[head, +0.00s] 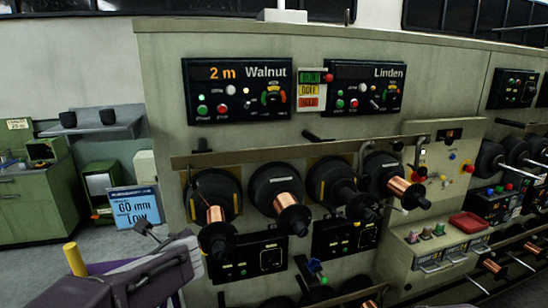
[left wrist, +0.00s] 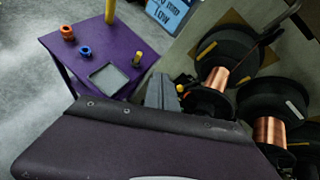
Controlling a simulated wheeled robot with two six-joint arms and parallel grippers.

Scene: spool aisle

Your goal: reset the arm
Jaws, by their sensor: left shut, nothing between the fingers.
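My left arm comes in from the lower left of the head view, its dark wrist low in front of the spool panel. The left gripper (head: 147,230) points away from me, at the right side of a purple cart (head: 103,268). In the left wrist view the grey fingers of the left gripper (left wrist: 161,88) are together with nothing between them. They are between the cart top (left wrist: 62,45) and the spools. My right gripper is not in view.
Close on the right are black spools with copper wire (head: 287,199) on the panel. Grey floor lies left of the cart.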

